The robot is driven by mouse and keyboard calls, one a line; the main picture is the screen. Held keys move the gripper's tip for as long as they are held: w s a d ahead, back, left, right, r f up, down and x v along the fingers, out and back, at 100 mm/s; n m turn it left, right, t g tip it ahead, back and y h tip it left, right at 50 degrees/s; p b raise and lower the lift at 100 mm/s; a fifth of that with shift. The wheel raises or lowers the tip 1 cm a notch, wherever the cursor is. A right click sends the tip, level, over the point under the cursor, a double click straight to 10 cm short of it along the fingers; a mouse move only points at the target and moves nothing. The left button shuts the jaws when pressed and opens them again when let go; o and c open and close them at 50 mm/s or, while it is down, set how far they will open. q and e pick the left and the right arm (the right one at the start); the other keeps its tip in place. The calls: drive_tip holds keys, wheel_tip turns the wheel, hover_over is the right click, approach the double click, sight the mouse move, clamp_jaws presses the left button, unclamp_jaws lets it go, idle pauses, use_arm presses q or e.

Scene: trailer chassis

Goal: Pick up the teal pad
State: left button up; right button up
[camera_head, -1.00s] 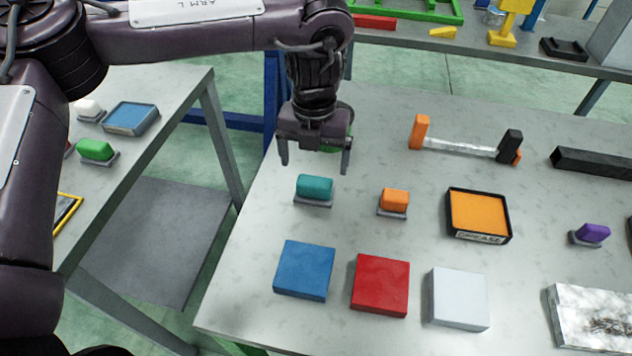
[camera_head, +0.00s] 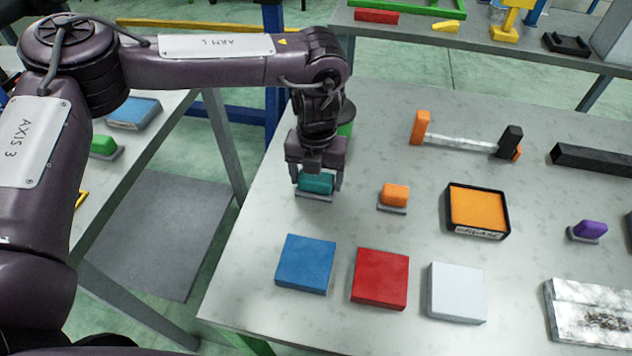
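The teal pad (camera_head: 316,184) sits on its small grey base (camera_head: 314,196) near the left side of the work table. My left gripper (camera_head: 317,181) points down over it, one finger at each end of the pad. The fingers look closed against the pad's ends. The pad still sits at its base, with no lift to see. The gripper body hides the pad's far upper part. My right gripper is not in view.
An orange pad (camera_head: 395,194) on a base stands to the right. Blue (camera_head: 305,264), red (camera_head: 380,278) and white (camera_head: 457,292) blocks lie in front. A green cylindrical thing (camera_head: 346,122) stands just behind my gripper. An orange-filled tray (camera_head: 478,210) is farther right.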

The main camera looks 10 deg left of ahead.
use_arm(q)
drive_tip(key=c, duration=0.3)
drive_tip(key=shift+c, duration=0.2)
drive_tip(key=shift+r, duration=0.1)
drive_tip(key=shift+w+r, duration=0.1)
drive_tip(key=shift+r, duration=0.5)
wheel_tip(320, 180, up, 19)
drive_tip(key=p, duration=0.1)
drive_tip(key=shift+f, duration=0.15)
